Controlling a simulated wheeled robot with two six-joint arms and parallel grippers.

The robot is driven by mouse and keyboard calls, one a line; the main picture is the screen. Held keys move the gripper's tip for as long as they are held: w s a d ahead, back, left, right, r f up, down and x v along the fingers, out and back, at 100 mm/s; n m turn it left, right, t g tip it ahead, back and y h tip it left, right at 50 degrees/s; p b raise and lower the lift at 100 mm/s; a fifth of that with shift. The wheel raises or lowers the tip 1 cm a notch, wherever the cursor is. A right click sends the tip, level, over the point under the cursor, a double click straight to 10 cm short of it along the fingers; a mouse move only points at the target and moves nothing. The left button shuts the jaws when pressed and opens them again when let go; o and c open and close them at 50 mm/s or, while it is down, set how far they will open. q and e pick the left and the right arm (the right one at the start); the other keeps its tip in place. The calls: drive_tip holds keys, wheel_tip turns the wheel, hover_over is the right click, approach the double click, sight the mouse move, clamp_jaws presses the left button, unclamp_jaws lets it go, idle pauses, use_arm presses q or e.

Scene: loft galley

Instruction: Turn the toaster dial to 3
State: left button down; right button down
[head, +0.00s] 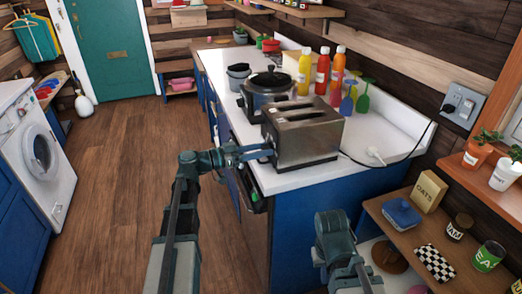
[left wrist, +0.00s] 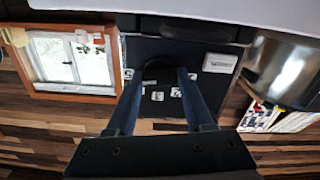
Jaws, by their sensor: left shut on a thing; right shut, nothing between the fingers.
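The toaster (head: 305,133), a boxy metal two-slot one, stands on the near end of the white counter. My left gripper (head: 266,150) reaches its left end from the aisle side. In the left wrist view the toaster's dark end panel (left wrist: 200,85) fills the middle. My left gripper (left wrist: 160,76) is shut on the dark round dial (left wrist: 156,69), one finger on each side. Small white marks sit around the dial; I cannot read its setting. My right arm shows at the bottom of the head view, but its gripper is out of frame.
A dark slow cooker (head: 268,88) stands behind the toaster, with sauce bottles (head: 322,70) further right. A cord runs from the toaster's right to the wall outlet (head: 461,106). A wooden shelf (head: 402,237) with jars is at lower right. The floor (head: 115,165) left of the counter is clear.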

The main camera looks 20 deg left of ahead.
use_arm(q)
drive_tip(key=n, duration=0.7)
drive_tip(key=shift+n, duration=0.4)
drive_tip(key=n, duration=0.4)
drive_tip(key=shift+n, duration=1.9)
drive_tip(key=shift+c, duration=1.4)
unclamp_jaws()
